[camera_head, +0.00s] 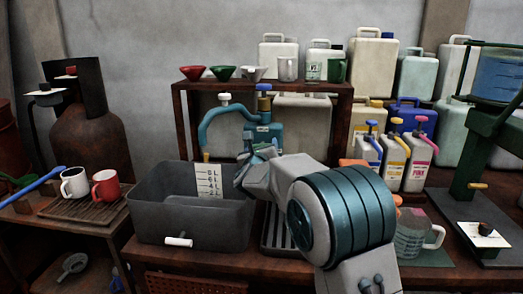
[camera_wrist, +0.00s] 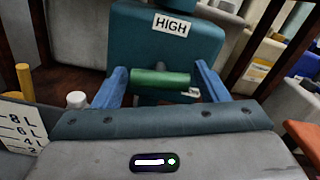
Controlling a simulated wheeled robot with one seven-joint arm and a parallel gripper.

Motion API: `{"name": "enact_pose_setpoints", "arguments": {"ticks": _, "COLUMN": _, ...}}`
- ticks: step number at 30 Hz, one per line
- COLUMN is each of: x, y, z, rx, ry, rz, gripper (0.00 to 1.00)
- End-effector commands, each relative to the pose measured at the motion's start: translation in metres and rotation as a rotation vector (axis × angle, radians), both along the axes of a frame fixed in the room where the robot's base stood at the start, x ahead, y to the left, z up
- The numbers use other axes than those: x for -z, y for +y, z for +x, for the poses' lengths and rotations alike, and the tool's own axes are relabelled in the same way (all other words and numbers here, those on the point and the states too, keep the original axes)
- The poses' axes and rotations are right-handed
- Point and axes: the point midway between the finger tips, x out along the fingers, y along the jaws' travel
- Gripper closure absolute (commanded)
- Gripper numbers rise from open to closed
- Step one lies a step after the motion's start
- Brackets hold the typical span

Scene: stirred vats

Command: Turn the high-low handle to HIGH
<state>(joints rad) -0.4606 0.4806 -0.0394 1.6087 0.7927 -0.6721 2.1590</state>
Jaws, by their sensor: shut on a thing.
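The green high-low handle (camera_wrist: 160,78) is a short bar on the front of a teal pump unit (camera_wrist: 125,35). In the wrist view it lies crosswise, below the white HIGH label (camera_wrist: 171,25). A second white label shows only in part below the bar's right side; I cannot read it. My gripper (camera_wrist: 160,70) has one blue finger at each end of the bar and is shut on it. In the head view my gripper (camera_head: 258,158) is in front of the teal pump unit (camera_head: 219,131), and my wrist hides most of the handle.
A grey tub (camera_head: 160,215) with a litre scale (camera_head: 207,180) stands close to the left of my gripper. A wooden shelf (camera_head: 180,125) with funnels and cups is behind. Pump bottles (camera_head: 393,160) stand to the right, with a clear jug (camera_head: 410,235) nearer.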

Motion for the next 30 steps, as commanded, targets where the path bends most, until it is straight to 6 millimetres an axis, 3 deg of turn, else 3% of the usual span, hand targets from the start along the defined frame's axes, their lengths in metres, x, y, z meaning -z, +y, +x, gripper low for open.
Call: {"name": "enact_pose_setpoints", "arguments": {"ticks": 30, "x": -0.0006, "y": 0.0007, "z": -0.0002, "rx": -0.002, "ry": 0.033, "rz": -0.942, "gripper": 0.56}}
